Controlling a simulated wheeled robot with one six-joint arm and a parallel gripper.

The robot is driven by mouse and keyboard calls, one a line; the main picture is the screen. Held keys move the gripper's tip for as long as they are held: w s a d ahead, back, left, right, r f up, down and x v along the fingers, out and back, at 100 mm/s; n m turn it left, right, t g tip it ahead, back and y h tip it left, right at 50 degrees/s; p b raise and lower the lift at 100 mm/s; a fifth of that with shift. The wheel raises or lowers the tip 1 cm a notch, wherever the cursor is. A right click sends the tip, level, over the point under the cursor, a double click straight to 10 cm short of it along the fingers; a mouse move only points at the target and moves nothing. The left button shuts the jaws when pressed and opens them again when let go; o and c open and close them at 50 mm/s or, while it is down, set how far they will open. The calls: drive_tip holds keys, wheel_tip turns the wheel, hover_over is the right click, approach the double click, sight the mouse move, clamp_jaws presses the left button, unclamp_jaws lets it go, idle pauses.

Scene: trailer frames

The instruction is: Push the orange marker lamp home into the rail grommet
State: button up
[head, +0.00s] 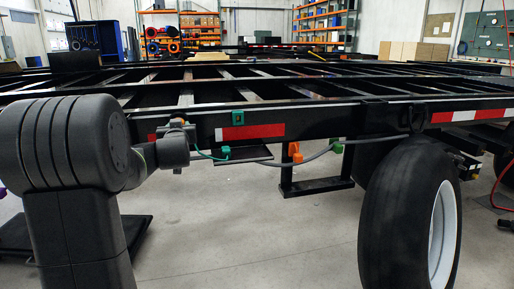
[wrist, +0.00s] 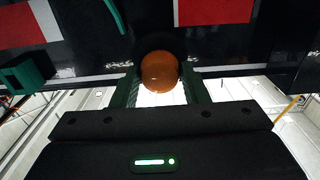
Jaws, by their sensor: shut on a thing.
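The orange marker lamp (wrist: 160,72) is round and shows in the wrist view between the two dark green fingers of my gripper (wrist: 161,80). My gripper is shut on it, with a finger at each side. The lamp is in front of the black trailer rail (wrist: 85,50), which also shows in the head view (head: 310,126). The lamp and fingers hide the grommet, apart from what may be a dark rim above the lamp. I cannot tell whether the lamp touches or enters it. In the head view my arm covers most of the gripper at the left.
Red-and-white tape (head: 250,132) runs along the rail. A green fitting (head: 238,118) sits on the rail right of my arm. A grey cable with an orange connector (head: 296,153) hangs below. A large tyre (head: 395,220) stands at right. The floor (head: 240,230) between is clear.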

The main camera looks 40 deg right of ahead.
drive_tip(key=shift+w+d, duration=0.3)
drive_tip(key=shift+w, duration=0.2)
idle(0.8)
drive_tip(key=o, duration=1.1)
drive_tip(key=shift+o, duration=0.2)
drive_tip(key=p+v, duration=0.3)
drive_tip(key=v, duration=1)
drive_tip(key=shift+s+a, duration=0.2)
drive_tip(key=shift+s, duration=0.15)
drive_tip(key=b+x, duration=0.2)
drive_tip(key=x, duration=1.2)
drive_tip(key=shift+b, duration=0.4)
drive_tip(key=shift+s+a, duration=0.1)
drive_tip(key=shift+s, duration=0.05)
